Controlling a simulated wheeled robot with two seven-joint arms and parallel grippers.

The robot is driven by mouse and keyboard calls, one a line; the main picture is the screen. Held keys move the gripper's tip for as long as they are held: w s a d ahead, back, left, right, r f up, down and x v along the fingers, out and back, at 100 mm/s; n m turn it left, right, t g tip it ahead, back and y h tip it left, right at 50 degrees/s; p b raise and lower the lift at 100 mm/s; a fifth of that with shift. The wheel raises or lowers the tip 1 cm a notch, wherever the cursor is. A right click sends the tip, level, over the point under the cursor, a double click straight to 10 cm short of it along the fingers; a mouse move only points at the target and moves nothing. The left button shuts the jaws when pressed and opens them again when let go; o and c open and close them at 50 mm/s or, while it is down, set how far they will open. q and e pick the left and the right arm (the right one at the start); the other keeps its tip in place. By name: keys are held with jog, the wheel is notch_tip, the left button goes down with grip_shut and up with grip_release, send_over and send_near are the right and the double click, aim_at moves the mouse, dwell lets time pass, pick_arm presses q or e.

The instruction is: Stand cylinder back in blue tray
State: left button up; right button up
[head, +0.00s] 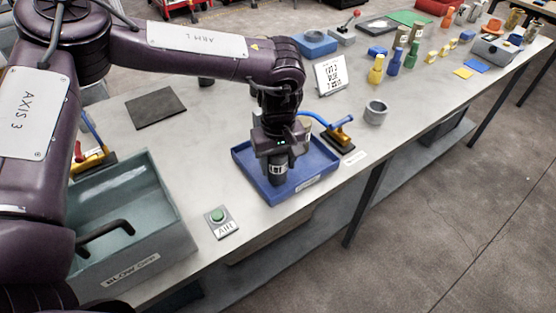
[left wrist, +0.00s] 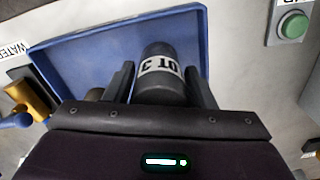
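A dark cylinder (head: 277,181) with a white label stands roughly upright at the blue tray (head: 318,181), over its floor. My left gripper (head: 278,165) points down at it from above. I cannot tell whether the cylinder's base touches the tray floor. A second, greyish cylinder is partly hidden behind my gripper. My right gripper is not in view.
A grey ring-like cup (head: 375,112) stands farther right. A green button box (head: 220,220) is left of the tray, beside a grey-green bin (head: 178,222).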

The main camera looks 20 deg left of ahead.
pick_arm(q)
jog(key=o, duration=0.3)
jog(key=shift+r, duration=0.1)
notch_tip(320, 180, up, 12)
jog(key=shift+r+b, duration=0.1)
jog(key=shift+b, duration=0.35)
dwell(0.4)
